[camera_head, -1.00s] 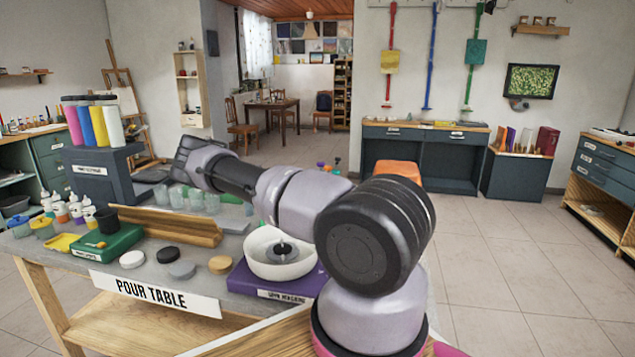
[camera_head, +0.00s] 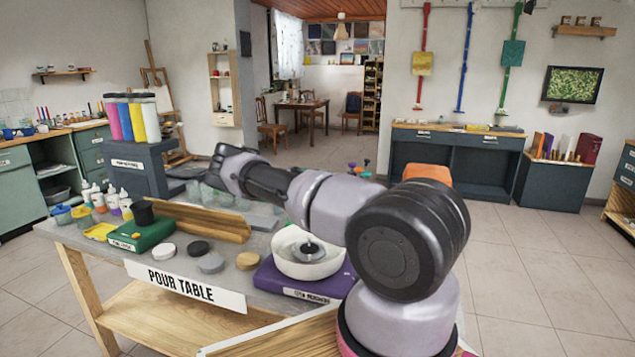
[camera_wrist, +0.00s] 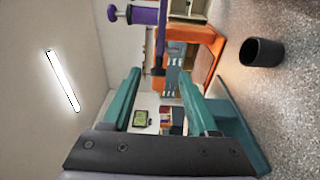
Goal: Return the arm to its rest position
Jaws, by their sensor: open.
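My arm is folded in front of the head camera, its forearm reaching left over the pour table (camera_head: 60,236). My gripper (camera_head: 228,168) is at its far end, above the table's back part and partly hidden by my own wrist. In the wrist view, my gripper (camera_wrist: 160,85) shows two teal fingers standing well apart with nothing between them. A black cup (camera_wrist: 262,52) appears sideways at the right of that picture, outside the fingers.
An orange seat (camera_head: 430,172) stands behind my arm. Floor at right is clear.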

